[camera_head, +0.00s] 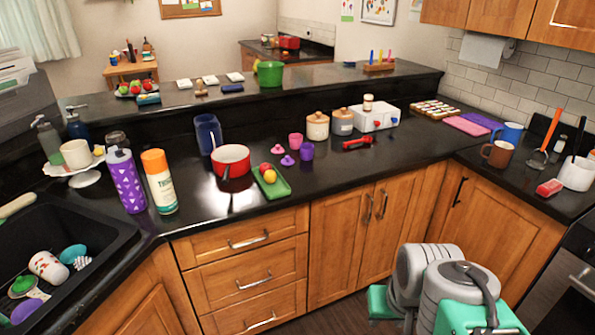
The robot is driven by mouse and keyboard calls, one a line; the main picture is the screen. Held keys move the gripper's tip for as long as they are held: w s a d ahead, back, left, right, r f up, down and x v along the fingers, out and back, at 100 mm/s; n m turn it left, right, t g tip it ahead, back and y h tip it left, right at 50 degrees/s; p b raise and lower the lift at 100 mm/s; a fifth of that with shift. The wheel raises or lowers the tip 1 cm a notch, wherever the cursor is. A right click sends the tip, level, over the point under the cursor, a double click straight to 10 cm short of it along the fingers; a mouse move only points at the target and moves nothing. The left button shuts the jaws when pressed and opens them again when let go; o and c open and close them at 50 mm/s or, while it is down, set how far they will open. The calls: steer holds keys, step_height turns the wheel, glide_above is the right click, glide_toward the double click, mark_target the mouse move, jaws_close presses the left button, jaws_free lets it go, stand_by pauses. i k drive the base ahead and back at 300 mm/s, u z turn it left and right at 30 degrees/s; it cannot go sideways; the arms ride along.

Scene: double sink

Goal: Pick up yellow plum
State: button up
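A small yellow fruit (270,176), which looks like the yellow plum, sits on a green tray (280,189) on the black counter, just right of a red pot. A reddish fruit (265,167) lies right behind it on the same tray and appears to touch it. My arm's grey and green links show at the bottom right, in front of the lower cabinets and well apart from the tray. My gripper's fingers do not show.
The red pot (231,160) stands left of the tray, with a purple cup (307,151) and small pink pieces behind it to the right. A spray can (159,181) and a purple bottle (125,181) stand farther left beside the sink (110,237).

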mark_target(270, 176)
steer(key=u, duration=0.05)
steer(key=i, duration=1.05)
steer(key=u, duration=3)
